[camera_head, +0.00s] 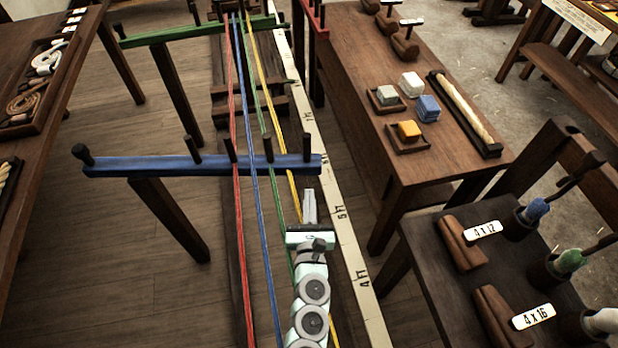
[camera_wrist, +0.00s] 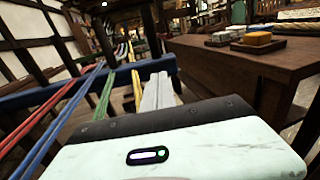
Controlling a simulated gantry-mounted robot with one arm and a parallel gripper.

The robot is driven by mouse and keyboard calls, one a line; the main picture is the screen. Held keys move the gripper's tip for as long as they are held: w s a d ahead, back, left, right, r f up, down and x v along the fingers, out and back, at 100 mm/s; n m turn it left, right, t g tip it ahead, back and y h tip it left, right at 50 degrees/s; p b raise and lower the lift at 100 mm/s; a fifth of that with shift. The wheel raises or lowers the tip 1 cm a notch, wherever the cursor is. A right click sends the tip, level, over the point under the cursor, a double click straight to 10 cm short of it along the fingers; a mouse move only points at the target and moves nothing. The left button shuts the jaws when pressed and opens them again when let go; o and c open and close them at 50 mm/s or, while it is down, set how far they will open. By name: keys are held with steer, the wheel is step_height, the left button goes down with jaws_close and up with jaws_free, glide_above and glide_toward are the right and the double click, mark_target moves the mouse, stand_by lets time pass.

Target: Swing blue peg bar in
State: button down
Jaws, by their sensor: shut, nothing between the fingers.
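The blue peg bar (camera_head: 140,166) lies across the yarn strands on a dark post in the head view, with several dark upright pegs along it and a knob at its left end. It also shows in the wrist view (camera_wrist: 40,94), running behind my fingers. My gripper (camera_head: 309,192) is shut and empty, just on the near side of the bar's right end. In the wrist view its pale fingers (camera_wrist: 157,80) point at the bar; I cannot tell whether they touch it. Red (camera_head: 238,225), blue (camera_head: 252,205), green (camera_head: 278,205) and yellow (camera_head: 293,198) strands pass at the bar among its pegs.
A green peg bar (camera_head: 160,38) crosses farther back, and a red one (camera_head: 318,25) stands at the top. A white measuring strip (camera_head: 345,230) runs right of my gripper. A bench with coloured blocks (camera_head: 428,108) and a dark table (camera_head: 440,290) stand right.

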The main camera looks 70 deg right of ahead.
mark_target(309, 170)
steer(key=x, duration=0.6)
steer(key=shift+d, duration=0.1)
